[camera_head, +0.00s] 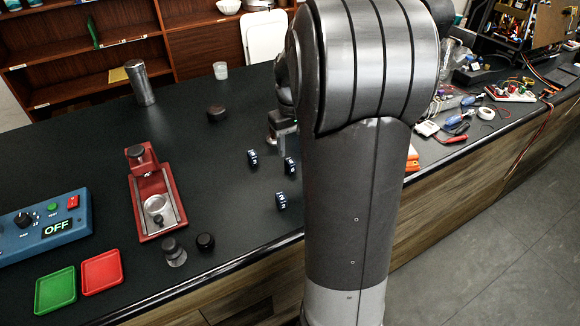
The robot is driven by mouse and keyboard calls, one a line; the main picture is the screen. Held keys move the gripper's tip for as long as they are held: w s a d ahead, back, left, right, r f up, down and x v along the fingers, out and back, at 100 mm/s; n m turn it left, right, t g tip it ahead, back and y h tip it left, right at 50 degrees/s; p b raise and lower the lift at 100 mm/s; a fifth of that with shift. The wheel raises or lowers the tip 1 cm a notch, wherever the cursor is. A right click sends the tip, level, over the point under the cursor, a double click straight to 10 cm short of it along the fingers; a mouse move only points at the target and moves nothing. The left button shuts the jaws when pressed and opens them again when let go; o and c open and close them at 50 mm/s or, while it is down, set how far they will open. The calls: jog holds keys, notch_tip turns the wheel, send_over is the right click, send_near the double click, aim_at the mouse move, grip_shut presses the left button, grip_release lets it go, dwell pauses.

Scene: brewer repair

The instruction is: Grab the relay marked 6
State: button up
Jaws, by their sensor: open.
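Three small dark relays with white markings stand on the dark countertop left of my arm. One relay (253,158) is at the left, a second relay (291,166) is close to my arm, and a third relay (281,201) is nearer the front edge. The markings are too small to tell which one is 6. My gripper (282,144) is open, pointing down behind the relays and partly hidden by my arm. I see no relay held in it.
A red press-like device (150,190) and a blue control box (45,225) reading OFF are at the left. A green tray (55,288) and a red tray (101,271) lie in front. Tools and a power strip (511,94) clutter the right. The counter's left middle is largely clear.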

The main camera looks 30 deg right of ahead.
aim_at(290, 161)
jog(key=f, duration=0.5)
jog(key=shift+w+a+f, duration=0.1)
jog(key=shift+w, duration=0.15)
grip_shut()
dwell(0.4)
